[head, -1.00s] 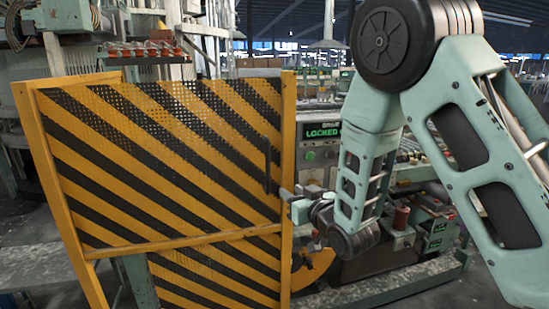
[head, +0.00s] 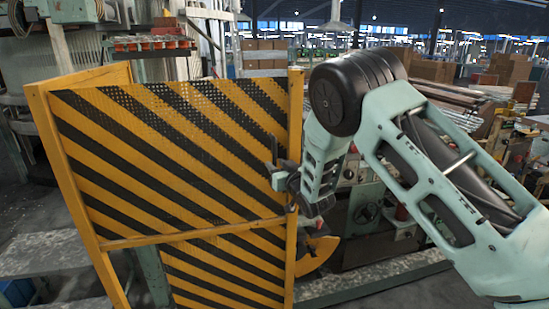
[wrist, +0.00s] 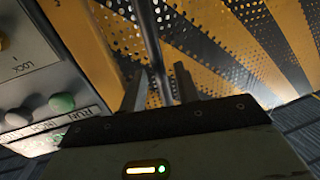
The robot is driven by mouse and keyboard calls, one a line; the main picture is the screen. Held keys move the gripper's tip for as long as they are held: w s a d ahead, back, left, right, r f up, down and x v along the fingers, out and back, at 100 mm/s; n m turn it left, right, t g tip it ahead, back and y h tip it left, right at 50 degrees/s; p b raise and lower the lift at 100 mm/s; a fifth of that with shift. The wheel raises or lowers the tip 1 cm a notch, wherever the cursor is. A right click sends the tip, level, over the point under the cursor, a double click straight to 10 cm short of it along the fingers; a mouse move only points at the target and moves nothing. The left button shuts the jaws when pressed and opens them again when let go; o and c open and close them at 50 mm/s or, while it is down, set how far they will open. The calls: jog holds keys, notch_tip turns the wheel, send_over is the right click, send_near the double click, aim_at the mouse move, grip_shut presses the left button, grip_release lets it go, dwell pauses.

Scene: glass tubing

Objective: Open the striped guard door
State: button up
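The guard door (head: 175,150) fills the left half of the head view, with yellow and black diagonal stripes, perforated mesh and a yellow frame. Its dark vertical handle (head: 274,150) is near the right edge. My gripper (head: 277,176) is at the lower part of this handle, partly hidden by my wrist. In the wrist view, the handle bar (wrist: 152,40) runs between the two fingers of my gripper (wrist: 160,80). A narrow gap shows beside the bar, so the fingers look open around it.
A control panel (wrist: 30,60) with a LOCK label and a green button (wrist: 62,102) is close left of the yellow door post in the wrist view. Machinery (head: 365,210) stands behind my arm. Bare floor shows at the lower right.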

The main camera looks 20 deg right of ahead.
jog(key=shift+w+a+p, duration=0.25)
jog(key=shift+w+p, duration=0.05)
jog(key=shift+w, duration=0.95)
grip_shut()
jog(key=shift+s, duration=0.1)
